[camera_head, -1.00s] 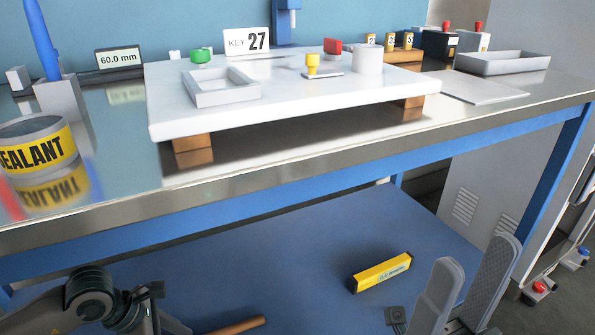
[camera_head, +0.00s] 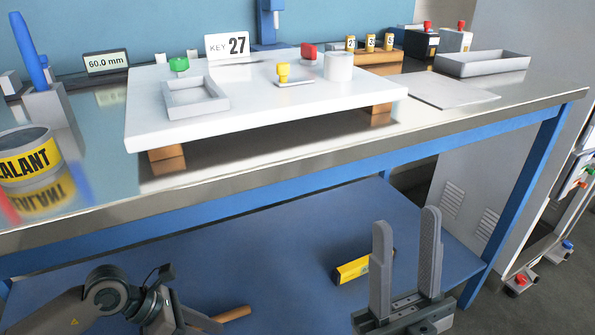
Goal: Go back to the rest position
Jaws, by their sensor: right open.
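My right gripper (camera_head: 407,235) is at the lower right of the head view, in front of the blue lower shelf. Its two grey fingers point up and stand apart with nothing between them. One finger covers part of a yellow and black box (camera_head: 352,270) on the lower shelf.
A steel-edged bench (camera_head: 270,172) bears a white raised board (camera_head: 250,120) on wooden blocks. On the board are a grey tray (camera_head: 195,110), a KEY 27 sign (camera_head: 228,46) and coloured knobs. A sealant tin (camera_head: 28,158) stands at left, a grey bin (camera_head: 482,69) at right.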

